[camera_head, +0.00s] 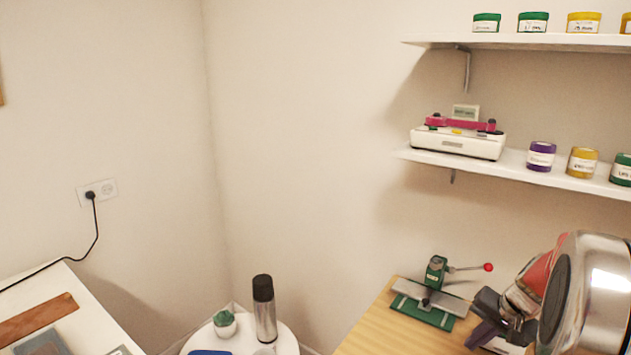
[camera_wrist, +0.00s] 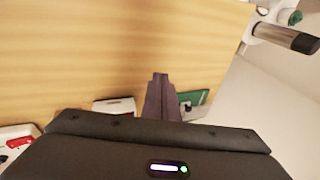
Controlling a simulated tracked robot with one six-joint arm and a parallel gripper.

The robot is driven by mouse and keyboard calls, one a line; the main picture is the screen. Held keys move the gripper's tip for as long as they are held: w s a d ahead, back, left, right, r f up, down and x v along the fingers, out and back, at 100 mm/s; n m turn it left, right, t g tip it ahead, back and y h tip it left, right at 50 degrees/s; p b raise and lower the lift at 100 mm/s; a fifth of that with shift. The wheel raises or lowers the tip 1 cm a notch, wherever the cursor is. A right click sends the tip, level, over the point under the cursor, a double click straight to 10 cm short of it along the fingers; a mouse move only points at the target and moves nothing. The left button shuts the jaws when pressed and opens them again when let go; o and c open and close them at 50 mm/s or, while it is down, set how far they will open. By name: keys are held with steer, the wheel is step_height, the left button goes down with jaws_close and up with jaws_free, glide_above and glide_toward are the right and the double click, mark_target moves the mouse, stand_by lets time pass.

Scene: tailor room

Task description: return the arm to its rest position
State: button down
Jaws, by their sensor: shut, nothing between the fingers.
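My gripper (camera_head: 482,335) is at the lower right of the head view, over the wooden table (camera_head: 378,335). My arm's large silver and red joints stand close to the camera there and hide part of the table. In the wrist view, the gripper's dark fingers (camera_wrist: 160,80) are together in the middle, with nothing between them. Wooden tabletop (camera_wrist: 110,45) shows beyond the fingertips.
A green press with a red-knobbed lever (camera_head: 435,290) stands on the wooden table just left of my gripper. A steel flask (camera_head: 265,312) and a potted plant (camera_head: 224,323) stand on a white round table. Shelves with jars (camera_head: 541,156) and a white scale (camera_head: 457,142) are above.

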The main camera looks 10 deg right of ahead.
steer(key=s+a+r+n, duration=0.3)
steer(key=s+a+r, duration=0.1)
steer(key=a, duration=0.7)
steer(key=s+a+r+n+t, duration=0.1)
steer(key=s+a+r+n, duration=0.3)
steer(key=a, duration=0.7)
steer(key=s+a+r+n+h, duration=0.1)
steer(key=s+a+r+n, duration=0.2)
steer(key=a, duration=0.9)
steer(key=s+r, duration=0.1)
steer(key=s, duration=0.1)
steer(key=shift+s+n, duration=0.3)
steer(key=shift+s, duration=0.05)
steer(key=shift+d+r, duration=0.1)
